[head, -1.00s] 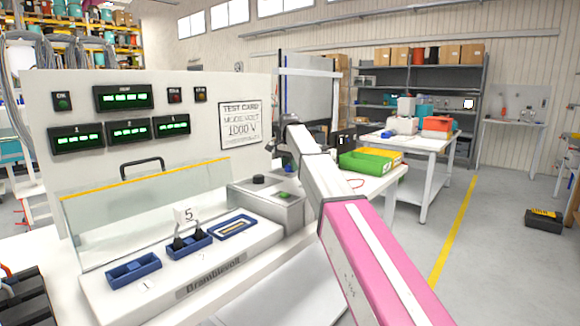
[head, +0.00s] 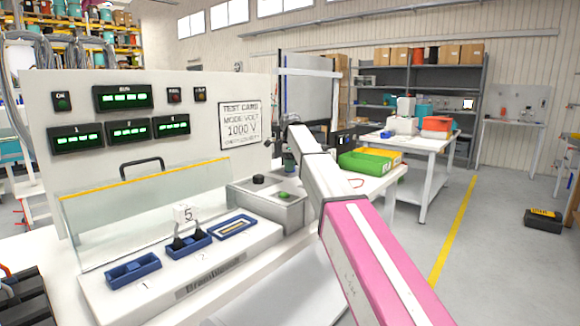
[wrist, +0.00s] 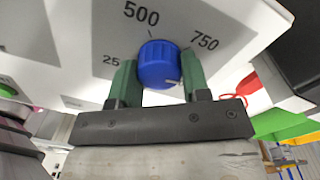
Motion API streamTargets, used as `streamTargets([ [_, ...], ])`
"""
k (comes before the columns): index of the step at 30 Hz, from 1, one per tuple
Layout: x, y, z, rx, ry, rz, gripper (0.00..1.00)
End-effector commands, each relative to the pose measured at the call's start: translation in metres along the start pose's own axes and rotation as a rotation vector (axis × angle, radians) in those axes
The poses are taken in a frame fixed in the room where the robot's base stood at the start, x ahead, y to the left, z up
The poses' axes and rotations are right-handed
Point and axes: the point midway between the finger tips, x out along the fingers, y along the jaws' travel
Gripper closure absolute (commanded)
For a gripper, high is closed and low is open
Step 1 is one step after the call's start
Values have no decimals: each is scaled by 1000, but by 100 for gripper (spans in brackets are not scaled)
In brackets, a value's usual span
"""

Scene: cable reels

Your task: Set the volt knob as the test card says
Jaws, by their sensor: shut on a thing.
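The blue volt knob (wrist: 159,64) shows in the wrist view on a white panel, with the numbers 500 above it, 750 at its right and a partly hidden 25 at its left. A white mark on the knob sits low on its right side. My gripper (wrist: 160,76) has one green finger on each side of the knob and is shut on it. In the head view the test card (head: 240,126) on the upright panel reads MODE VOLT and 1000 V. My gripper is small there, beside the panel's right edge, and the knob is not discernible.
The tester bench has blue trays, one holding a piece marked 5 (head: 187,214), and a clear guard (head: 150,205) with a yellow top edge. Green and yellow bins (head: 362,162) sit on a table behind.

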Motion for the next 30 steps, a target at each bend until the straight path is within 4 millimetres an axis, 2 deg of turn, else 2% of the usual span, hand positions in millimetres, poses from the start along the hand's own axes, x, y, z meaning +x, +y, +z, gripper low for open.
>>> streamTargets([
  [15,0,1,0,455,-18,1,81],
  [21,0,1,0,570,-22,1,81],
  [30,0,1,0,654,-25,1,81],
])
